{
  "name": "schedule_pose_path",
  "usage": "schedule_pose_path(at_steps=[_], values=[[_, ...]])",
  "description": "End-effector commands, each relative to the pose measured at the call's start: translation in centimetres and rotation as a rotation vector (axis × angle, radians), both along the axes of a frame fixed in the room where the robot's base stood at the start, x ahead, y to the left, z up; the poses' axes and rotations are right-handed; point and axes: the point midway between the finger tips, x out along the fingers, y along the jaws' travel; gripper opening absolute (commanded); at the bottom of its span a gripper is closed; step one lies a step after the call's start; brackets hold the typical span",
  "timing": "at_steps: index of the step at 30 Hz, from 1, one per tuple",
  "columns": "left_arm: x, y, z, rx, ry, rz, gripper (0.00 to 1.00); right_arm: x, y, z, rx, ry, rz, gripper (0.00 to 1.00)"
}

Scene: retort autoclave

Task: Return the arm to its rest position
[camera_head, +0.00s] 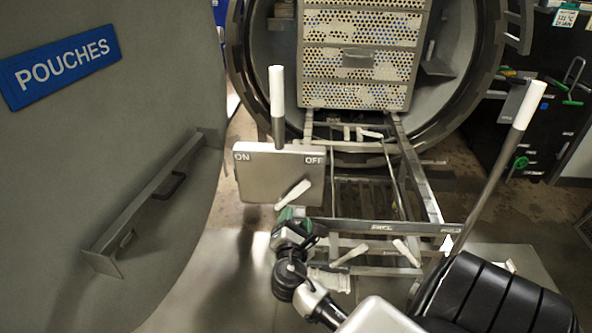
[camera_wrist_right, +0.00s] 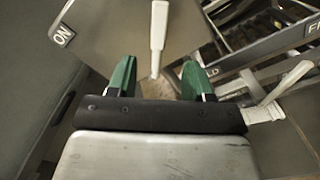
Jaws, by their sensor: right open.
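My right gripper (camera_head: 292,214) is just below the grey ON/OFF panel (camera_head: 262,176) in the head view. In the right wrist view, the gripper (camera_wrist_right: 158,80) has its two green fingers apart with nothing held between them. The panel's white lever (camera_head: 293,193) slants toward the OFF side in the head view. In the right wrist view, the lever (camera_wrist_right: 158,38) shows beyond and between the fingertips; whether they touch it cannot be told. My right arm comes in from the lower right. My left gripper is not in view.
A large grey door (camera_head: 95,165) labelled POUCHES stands at the left. The round chamber (camera_head: 461,62) is open behind, with stacked perforated crates (camera_head: 358,62) inside. A metal rail frame (camera_head: 420,185) extends toward me. Two white-topped posts stand left (camera_head: 277,108) and right (camera_head: 505,148).

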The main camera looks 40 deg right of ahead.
Motion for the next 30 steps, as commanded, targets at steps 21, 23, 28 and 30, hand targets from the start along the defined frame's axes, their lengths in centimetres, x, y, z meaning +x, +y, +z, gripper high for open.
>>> schedule_pose_path(at_steps=[21, 23, 28, 30], values=[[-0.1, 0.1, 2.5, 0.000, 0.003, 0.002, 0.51, -1.4, 2.5, -11.5, 0.387, 0.123, 0.074, 0.51], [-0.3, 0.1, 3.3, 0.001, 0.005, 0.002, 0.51, -3.0, 3.8, -15.6, 0.544, 0.157, 0.068, 0.51], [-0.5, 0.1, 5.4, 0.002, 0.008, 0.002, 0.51, -10.2, 8.0, -25.7, 0.981, 0.218, -0.052, 0.51], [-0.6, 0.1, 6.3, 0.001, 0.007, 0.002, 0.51, -14.2, 9.8, -29.0, 1.152, 0.225, -0.149, 0.51]])
